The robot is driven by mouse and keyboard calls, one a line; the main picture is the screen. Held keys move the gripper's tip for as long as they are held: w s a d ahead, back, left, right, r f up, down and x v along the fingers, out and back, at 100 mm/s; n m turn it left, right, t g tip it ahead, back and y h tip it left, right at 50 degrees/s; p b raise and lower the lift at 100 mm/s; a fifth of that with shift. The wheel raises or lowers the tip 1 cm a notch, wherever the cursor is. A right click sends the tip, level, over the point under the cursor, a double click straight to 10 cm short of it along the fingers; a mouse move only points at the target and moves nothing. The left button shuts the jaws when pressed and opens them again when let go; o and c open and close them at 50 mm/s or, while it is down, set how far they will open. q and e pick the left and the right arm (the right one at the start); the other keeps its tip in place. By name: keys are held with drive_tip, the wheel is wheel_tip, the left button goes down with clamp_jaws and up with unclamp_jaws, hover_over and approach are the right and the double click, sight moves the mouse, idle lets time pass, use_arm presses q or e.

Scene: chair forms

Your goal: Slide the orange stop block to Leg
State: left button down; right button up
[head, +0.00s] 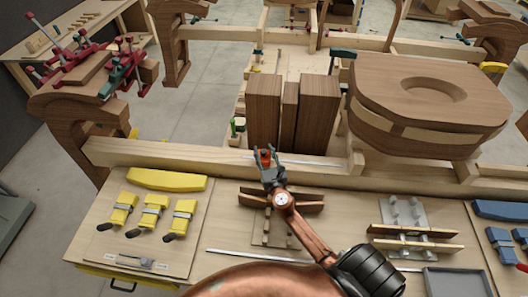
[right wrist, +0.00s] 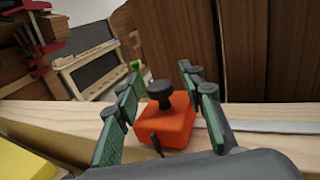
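The orange stop block (head: 265,155) sits on the long pale wooden beam at the middle of the head view, beside a thin metal strip (head: 318,162). In the right wrist view the block (right wrist: 166,127) is a rounded orange piece with a dark knob on top. My right gripper (head: 267,157) reaches it from the near side. Its two green-padded fingers (right wrist: 162,68) stand on either side of the block, with small gaps visible, so they look open around it. No marking reading Leg is legible. My left gripper is not in view.
Tall dark wooden boards (head: 290,112) stand just behind the beam. A carved chair seat (head: 430,95) is to the right. Yellow clamps (head: 150,218) lie left on the bench (head: 215,262), and a slotted fixture (head: 410,235) lies right. The beam (head: 190,160) left of the block looks clear.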

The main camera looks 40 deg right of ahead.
drive_tip(key=shift+s, duration=0.15)
drive_tip(key=shift+s+a+f, duration=0.1)
drive_tip(key=shift+s+a, duration=0.05)
drive_tip(key=shift+s, duration=0.15)
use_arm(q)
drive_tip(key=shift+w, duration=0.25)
use_arm(e)
drive_tip(key=v, duration=1.1)
